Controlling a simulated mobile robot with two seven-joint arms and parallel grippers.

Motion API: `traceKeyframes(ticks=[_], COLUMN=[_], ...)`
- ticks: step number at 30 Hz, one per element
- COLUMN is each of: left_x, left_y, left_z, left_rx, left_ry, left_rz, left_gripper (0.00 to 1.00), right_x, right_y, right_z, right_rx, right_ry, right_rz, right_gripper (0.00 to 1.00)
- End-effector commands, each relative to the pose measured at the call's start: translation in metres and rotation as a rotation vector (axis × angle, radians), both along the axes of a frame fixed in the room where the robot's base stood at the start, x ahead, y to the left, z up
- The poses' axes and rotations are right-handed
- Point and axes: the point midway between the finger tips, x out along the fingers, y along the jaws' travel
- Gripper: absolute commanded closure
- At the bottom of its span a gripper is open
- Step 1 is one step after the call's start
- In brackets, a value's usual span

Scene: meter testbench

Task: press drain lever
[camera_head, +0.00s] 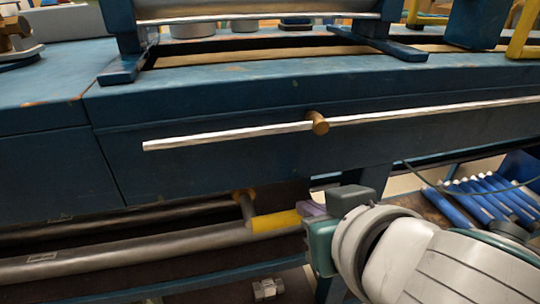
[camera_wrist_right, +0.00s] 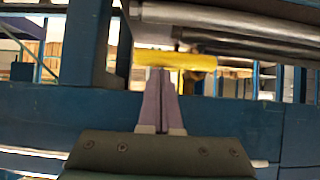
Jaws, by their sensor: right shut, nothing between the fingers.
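The drain lever is a yellow handle (camera_head: 276,221) on a metal stem with an orange-brown joint, at the grey pipe below the blue bench. In the right wrist view the yellow handle (camera_wrist_right: 175,61) lies crosswise just beyond my fingertips. My right gripper (camera_head: 312,210) comes in from the lower right, its purple-grey fingers at the right end of the handle. The fingers, also seen in the right wrist view (camera_wrist_right: 160,80), are together and empty. I cannot tell whether they touch the handle. My left gripper is not in view.
A long silvery rod (camera_head: 230,136) with a brass knob (camera_head: 317,122) runs along the bench front (camera_head: 220,165) above the lever. Grey pipes (camera_head: 140,250) run below. Several blue cylinders (camera_head: 480,200) lie at the right. A small metal fitting (camera_head: 267,289) sits low down.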

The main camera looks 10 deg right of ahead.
Motion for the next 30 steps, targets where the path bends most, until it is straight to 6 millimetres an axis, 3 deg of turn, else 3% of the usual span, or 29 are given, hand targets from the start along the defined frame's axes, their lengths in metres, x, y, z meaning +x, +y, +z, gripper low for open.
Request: traceKeyframes(ticks=[30], left_x=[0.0], left_y=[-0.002], left_z=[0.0], left_rx=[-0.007], left_ry=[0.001], left_rz=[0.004], left_gripper=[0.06], right_x=[-0.001], right_y=[-0.006], right_z=[-0.012], right_rx=[0.148], right_ry=[0.008], right_rz=[-0.004], right_gripper=[1.0])
